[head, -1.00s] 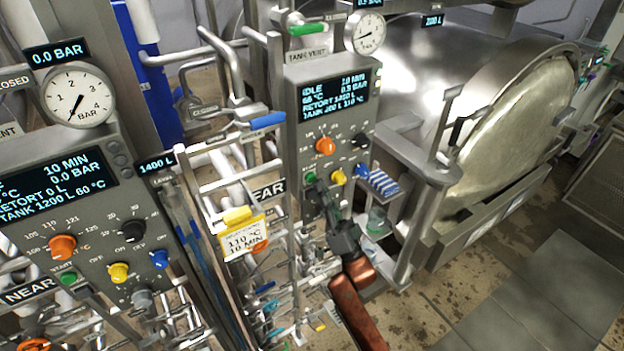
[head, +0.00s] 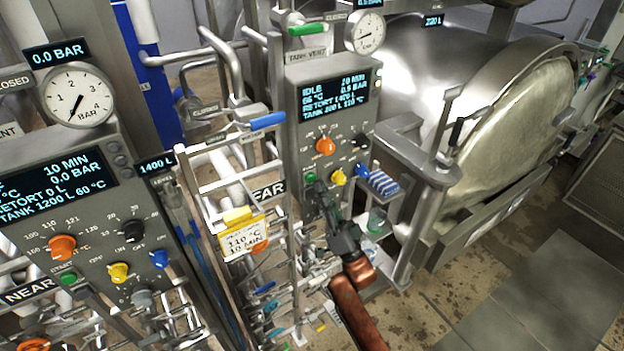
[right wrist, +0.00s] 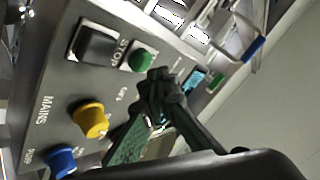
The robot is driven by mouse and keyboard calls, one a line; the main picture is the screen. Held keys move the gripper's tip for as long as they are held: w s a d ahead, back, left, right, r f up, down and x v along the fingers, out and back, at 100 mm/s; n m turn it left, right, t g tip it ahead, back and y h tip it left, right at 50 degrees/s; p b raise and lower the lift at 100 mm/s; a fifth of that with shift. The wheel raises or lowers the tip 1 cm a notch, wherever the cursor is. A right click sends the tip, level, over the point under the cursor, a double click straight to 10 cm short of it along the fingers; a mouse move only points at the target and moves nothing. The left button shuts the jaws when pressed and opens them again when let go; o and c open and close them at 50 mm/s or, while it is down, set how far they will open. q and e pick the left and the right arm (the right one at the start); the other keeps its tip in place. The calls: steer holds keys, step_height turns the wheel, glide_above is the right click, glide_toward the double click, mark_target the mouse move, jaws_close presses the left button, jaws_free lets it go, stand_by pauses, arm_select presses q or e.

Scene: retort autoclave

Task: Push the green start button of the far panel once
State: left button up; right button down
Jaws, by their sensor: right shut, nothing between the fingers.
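The far panel (head: 290,130) stands at the middle of the head view, with a lit display reading IDLE. Its green start button (head: 310,177) is at the panel's lower left, and it also shows in the right wrist view (right wrist: 142,59). My right gripper (head: 321,189) is shut and empty, its tips just below and right of the button. In the right wrist view the dark fingertips (right wrist: 162,82) lie close to the button's lower right edge. I cannot tell whether they touch it. My left gripper is not in view.
A black STOP button (right wrist: 95,45) and a yellow knob (right wrist: 90,120) sit near the green button. The near panel (head: 100,210), with its own green button (head: 68,278), is at left. Pipes and a yellow tag (head: 240,232) stand between the panels. A large retort (head: 510,130) is at right.

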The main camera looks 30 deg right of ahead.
steer(key=shift+w, duration=0.1)
steer(key=shift+w, duration=0.35)
steer(key=shift+w, duration=0.65)
stand_by(1.0)
stand_by(0.3)
steer(key=shift+s+p, duration=0.3)
steer(key=shift+s, duration=0.8)
steer(key=shift+s+d+p, duration=0.2)
steer(key=shift+s+p, duration=0.45)
steer(key=shift+s, duration=1.85)
